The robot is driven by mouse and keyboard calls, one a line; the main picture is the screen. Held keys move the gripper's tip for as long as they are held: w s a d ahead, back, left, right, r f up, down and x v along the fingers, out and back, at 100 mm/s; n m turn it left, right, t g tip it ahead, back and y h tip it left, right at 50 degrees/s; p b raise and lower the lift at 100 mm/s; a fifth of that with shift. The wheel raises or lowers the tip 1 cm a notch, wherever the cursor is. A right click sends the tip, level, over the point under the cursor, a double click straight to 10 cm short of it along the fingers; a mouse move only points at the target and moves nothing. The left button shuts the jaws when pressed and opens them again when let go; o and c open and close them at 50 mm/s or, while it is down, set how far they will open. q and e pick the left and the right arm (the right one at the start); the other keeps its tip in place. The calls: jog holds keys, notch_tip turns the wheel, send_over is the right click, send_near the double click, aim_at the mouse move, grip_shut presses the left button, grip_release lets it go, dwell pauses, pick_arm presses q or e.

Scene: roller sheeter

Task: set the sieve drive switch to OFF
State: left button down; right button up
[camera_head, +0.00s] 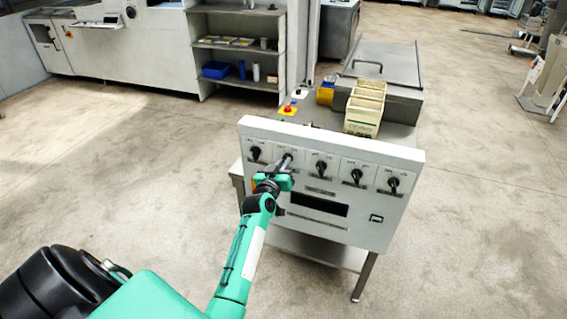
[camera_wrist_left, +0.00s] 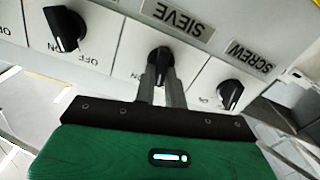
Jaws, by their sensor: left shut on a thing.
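The control panel (camera_head: 330,215) has a row of several black rotary switches on its white front. In the left wrist view the sieve drive switch (camera_wrist_left: 160,56) is a black knob beside the label SIEVE (camera_wrist_left: 184,19). My left gripper (camera_head: 284,168) reaches the second switch from the left in the head view. In the wrist view the two fingers of my left gripper (camera_wrist_left: 161,82) are shut on this knob. The fingers hide part of the knob and its marks, so I cannot tell its setting. My right gripper is in neither view.
In the wrist view the SCREW switch (camera_wrist_left: 229,93) sits close on the right, and another switch (camera_wrist_left: 65,28) on the left.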

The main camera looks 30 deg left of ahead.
pick_arm(q)
jog(key=shift+n, duration=0.8)
jog(key=c, duration=1.5)
grip_release()
jog(key=shift+o, duration=0.2)
jog(key=shift+s, duration=0.1)
jog(key=b+v, duration=0.2)
jog(key=v, duration=1.1)
jog(key=shift+s, duration=0.35)
